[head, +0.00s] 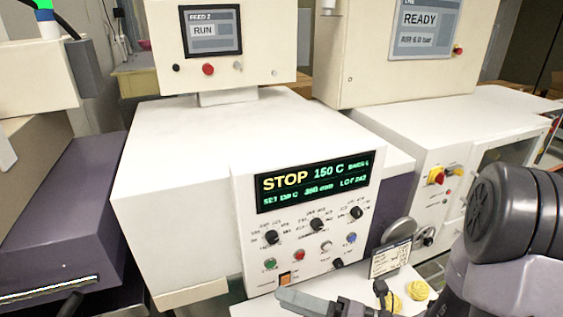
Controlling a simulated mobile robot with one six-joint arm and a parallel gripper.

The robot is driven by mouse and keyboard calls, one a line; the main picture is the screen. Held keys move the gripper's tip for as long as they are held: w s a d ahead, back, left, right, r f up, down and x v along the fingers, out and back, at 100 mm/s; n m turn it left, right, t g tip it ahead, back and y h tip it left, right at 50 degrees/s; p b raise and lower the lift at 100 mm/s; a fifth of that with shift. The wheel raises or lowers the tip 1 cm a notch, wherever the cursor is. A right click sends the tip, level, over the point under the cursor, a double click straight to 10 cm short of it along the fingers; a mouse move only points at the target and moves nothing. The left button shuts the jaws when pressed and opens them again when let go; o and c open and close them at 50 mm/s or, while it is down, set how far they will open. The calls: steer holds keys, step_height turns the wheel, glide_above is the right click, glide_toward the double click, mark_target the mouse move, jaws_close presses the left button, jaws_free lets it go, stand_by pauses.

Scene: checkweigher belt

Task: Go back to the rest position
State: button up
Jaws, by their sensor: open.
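My gripper (318,302) is only partly in view at the bottom edge, where a grey finger-like part shows in front of the white machine's lower panel. It is open, and I see nothing held in it. The rest of it is cut off by the frame. My grey and black arm fills the lower right corner.
A white machine (190,150) stands in the middle, its display (317,182) reading STOP and 150 C above knobs and buttons. Two yellow round items (418,290) lie on a white surface near a small label card (391,258). A purple unit (60,225) stands left.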

steer(key=s+a+f+n+g+h+b, duration=0.2)
steer(key=s+f+n+g+b, duration=0.3)
steer(key=n, duration=0.3)
steer(key=s+a+f+n+g+h+b, duration=0.3)
steer(key=s+f+n, duration=0.35)
steer(key=n, duration=0.25)
steer(key=s+d+f+n+t+h+b, duration=0.2)
steer(key=d+f+n+h+b, duration=0.4)
steer(key=n+b, duration=0.3)
steer(key=w+d+r+n+t+h+b, duration=0.1)
steer(key=w+d+r+n+t+h, duration=0.1)
steer(key=n, duration=0.4)
steer(key=d+r+t+h, duration=0.1)
steer(key=d+t, duration=0.1)
steer(key=shift+w+d, duration=0.35)
steer(key=shift+w, duration=0.05)
